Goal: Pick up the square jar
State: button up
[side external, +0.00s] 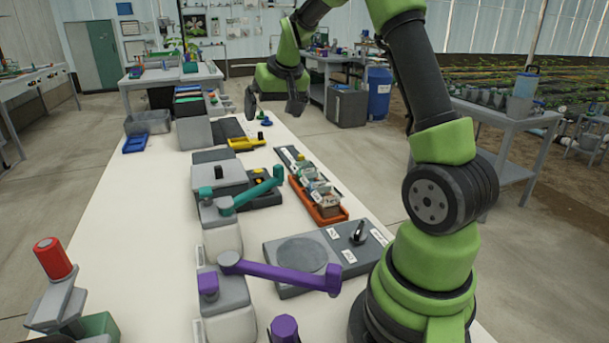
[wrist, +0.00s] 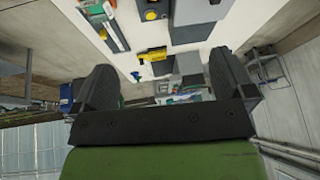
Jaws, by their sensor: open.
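Several small clear containers with pale labels (side external: 317,192) stand in a long orange tray (side external: 331,218) in the middle right of the bench. They are too small for me to tell which one is the square jar. Part of the tray row also shows at the top left of the wrist view (wrist: 103,22). My gripper (side external: 273,107) is over the far part of the bench, well beyond the tray and apart from it. In the wrist view my gripper (wrist: 163,82) has its two dark fingers wide apart, with nothing between them.
Two pump-like units with a teal lever (side external: 252,195) and a purple lever (side external: 280,274) stand left of the tray. A grey plate device (side external: 290,262) is in front of it.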

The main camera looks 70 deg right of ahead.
jog(key=m+g, duration=0.1)
jog(key=g, duration=0.1)
send_over(306, 170)
jog(key=s+a, duration=0.1)
jog(key=a, duration=0.1)
notch_tip(306, 170, down, 12)
jog(key=shift+h, duration=0.4)
jog(key=x, duration=0.6)
jog(key=s+x, duration=0.1)
jog(key=x, duration=0.2)
jog(key=shift+d+f, duration=0.15)
jog(key=shift+w+d+f, duration=0.15)
jog(key=shift+w+f, duration=0.05)
jog(key=shift+f, duration=0.3)
jog(key=shift+c, duration=0.2)
jog(key=c, duration=0.9)
jog(key=shift+o, duration=0.2)
notch_tip(306, 170, up, 16)
jog(key=shift+r, duration=0.2)
